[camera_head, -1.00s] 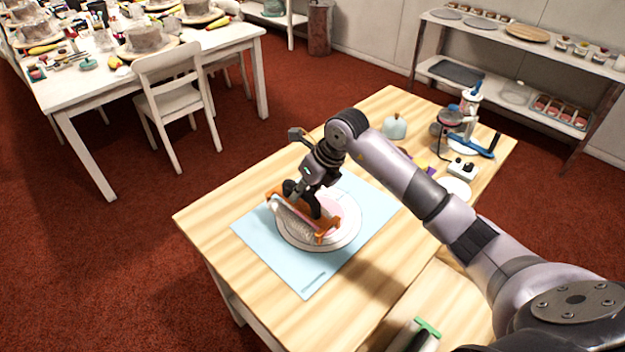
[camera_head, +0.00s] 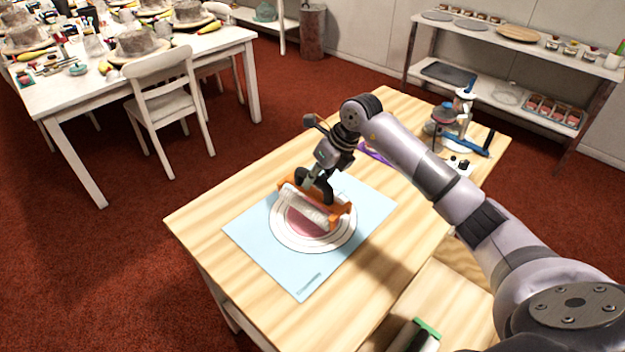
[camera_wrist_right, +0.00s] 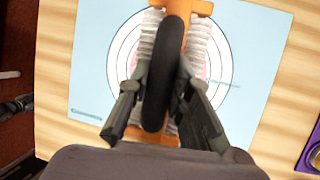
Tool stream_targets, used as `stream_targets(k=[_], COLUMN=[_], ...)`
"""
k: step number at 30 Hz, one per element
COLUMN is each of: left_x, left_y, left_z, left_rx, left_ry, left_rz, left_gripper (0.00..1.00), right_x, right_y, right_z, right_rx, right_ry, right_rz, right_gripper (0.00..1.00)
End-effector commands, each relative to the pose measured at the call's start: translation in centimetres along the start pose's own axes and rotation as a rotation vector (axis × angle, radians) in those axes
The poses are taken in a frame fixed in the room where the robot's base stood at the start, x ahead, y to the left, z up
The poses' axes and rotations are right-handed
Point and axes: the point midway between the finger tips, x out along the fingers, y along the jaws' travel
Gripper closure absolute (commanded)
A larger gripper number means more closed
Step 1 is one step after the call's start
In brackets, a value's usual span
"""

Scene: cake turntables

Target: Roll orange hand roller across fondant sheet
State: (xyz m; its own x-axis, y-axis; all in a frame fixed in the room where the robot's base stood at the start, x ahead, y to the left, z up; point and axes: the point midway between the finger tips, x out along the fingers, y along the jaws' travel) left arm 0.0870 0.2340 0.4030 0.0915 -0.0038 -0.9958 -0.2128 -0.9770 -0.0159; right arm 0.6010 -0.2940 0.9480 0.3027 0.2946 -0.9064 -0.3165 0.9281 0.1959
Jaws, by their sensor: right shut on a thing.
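My right gripper (camera_head: 317,186) is shut on the black handle of the orange hand roller (camera_head: 343,210). The roller's white textured cylinder (camera_head: 305,205) lies over the far part of the pink fondant sheet (camera_head: 306,224); exact contact is hard to tell. The fondant is a round pink patch within white rings on a light blue mat (camera_head: 265,250). In the right wrist view the fingers (camera_wrist_right: 163,82) stand on both sides of the black handle (camera_wrist_right: 158,95), and only slivers of pink show beside the cylinder (camera_wrist_right: 197,45). My left gripper is not in view.
The wooden table (camera_head: 200,225) is clear around the mat's near and left sides. A white chair (camera_head: 165,100) stands beyond the table.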

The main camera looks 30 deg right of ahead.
Motion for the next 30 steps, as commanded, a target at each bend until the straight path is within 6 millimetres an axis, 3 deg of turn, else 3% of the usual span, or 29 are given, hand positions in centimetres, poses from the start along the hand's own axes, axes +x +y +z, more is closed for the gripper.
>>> stream_targets(k=[17, 30], left_x=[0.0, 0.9], left_y=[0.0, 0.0], left_z=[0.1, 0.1], left_rx=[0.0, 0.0], left_ry=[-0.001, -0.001], left_rz=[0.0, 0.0], left_gripper=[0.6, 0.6], right_x=[-0.1, 1.0], right_y=[0.1, -0.2], right_z=[0.1, -0.4], right_rx=[0.0, 0.0], right_ry=[-0.003, -0.002], right_rz=[0.0, 0.0], right_gripper=[1.0, 1.0])
